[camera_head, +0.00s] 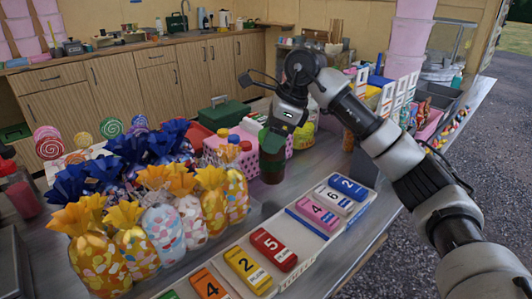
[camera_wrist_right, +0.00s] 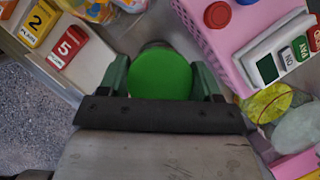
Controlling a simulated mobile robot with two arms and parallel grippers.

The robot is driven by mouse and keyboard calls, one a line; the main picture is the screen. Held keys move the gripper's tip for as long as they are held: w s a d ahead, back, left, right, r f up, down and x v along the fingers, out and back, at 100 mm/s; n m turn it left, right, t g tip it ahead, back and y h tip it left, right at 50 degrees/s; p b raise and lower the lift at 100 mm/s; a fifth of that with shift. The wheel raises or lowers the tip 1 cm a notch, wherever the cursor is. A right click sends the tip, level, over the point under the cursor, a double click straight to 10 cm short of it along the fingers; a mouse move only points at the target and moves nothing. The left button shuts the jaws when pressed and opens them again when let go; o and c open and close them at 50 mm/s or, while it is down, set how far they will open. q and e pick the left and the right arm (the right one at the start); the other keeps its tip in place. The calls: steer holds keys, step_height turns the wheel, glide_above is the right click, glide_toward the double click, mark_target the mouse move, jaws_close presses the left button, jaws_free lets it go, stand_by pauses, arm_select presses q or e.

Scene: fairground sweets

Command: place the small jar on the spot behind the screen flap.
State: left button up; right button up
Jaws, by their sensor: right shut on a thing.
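My right gripper (camera_head: 272,148) is shut on a small jar (camera_head: 271,171), dark and reddish in the head view. In the right wrist view its round green lid (camera_wrist_right: 162,74) sits between the two fingers of the gripper (camera_wrist_right: 162,82). The jar is upright, at or just above the metal counter; I cannot tell whether it touches. A dark grey upright panel (camera_head: 364,167), possibly the screen flap, stands to the right of the jar, apart from it. The spot cannot be made out. My left gripper is not in view.
A pink dotted crate (camera_head: 216,153) with capped bottles stands left of the jar. Bags of sweets (camera_head: 165,232) crowd the counter's left. A row of numbered blocks (camera_head: 274,250) lies along the front edge. A green toolbox (camera_head: 221,114) is behind. Bare counter shows around the jar.

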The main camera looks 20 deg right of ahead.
steer(key=shift+w+a+f, duration=0.35)
steer(key=shift+w+a, duration=0.05)
steer(key=shift+f, duration=1.9)
steer(key=shift+f, duration=0.1)
steer(key=o, duration=1.5)
steer(key=shift+o, duration=0.2)
